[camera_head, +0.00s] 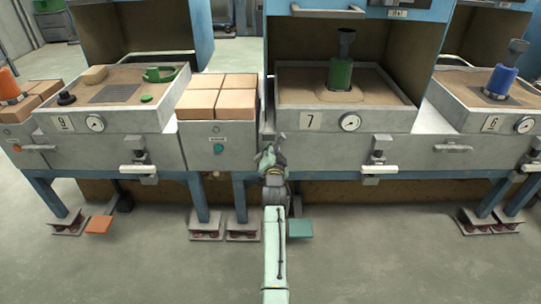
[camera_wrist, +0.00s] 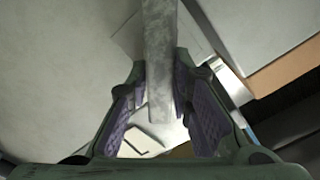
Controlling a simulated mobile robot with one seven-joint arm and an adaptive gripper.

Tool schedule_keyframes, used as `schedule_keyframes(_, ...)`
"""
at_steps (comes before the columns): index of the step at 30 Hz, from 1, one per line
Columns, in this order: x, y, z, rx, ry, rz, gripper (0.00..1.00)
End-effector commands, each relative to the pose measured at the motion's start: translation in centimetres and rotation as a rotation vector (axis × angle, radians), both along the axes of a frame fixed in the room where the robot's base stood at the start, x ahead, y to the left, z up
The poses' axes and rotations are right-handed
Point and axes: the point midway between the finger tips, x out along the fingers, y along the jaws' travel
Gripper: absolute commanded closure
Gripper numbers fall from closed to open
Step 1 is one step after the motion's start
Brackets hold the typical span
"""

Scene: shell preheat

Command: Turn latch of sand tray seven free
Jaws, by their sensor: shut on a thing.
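Sand tray seven (camera_head: 398,118) is a pale box with a "7" plate, a round gauge and sand on top. A green flask with a dark funnel (camera_head: 340,70) stands in its sand. My gripper (camera_head: 272,152) is at the tray's front left and covers the latch in the head view. In the wrist view my gripper (camera_wrist: 160,65) has its purple-padded fingers on both sides of a grey bar, the latch handle (camera_wrist: 160,30), and is shut on it. The handle runs lengthwise between the fingers. Its pivot is not clearly seen.
A cabinet with tan blocks (camera_head: 219,103) and a green button stands left of tray seven. Sand tray nine (camera_head: 158,118) is further left, sand tray six (camera_head: 448,117) to the right. A clamp (camera_head: 378,160) juts out below tray seven's gauge. The floor in front is open.

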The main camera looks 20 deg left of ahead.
Motion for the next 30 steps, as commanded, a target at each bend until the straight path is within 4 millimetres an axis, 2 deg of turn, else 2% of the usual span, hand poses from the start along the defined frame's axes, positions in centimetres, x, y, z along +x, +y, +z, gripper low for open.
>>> schedule_keyframes(18,0.4,-0.6,-0.5,0.557,0.152,0.001,1.00)
schedule_keyframes(30,0.4,-0.8,-1.0,0.787,0.217,0.000,1.00)
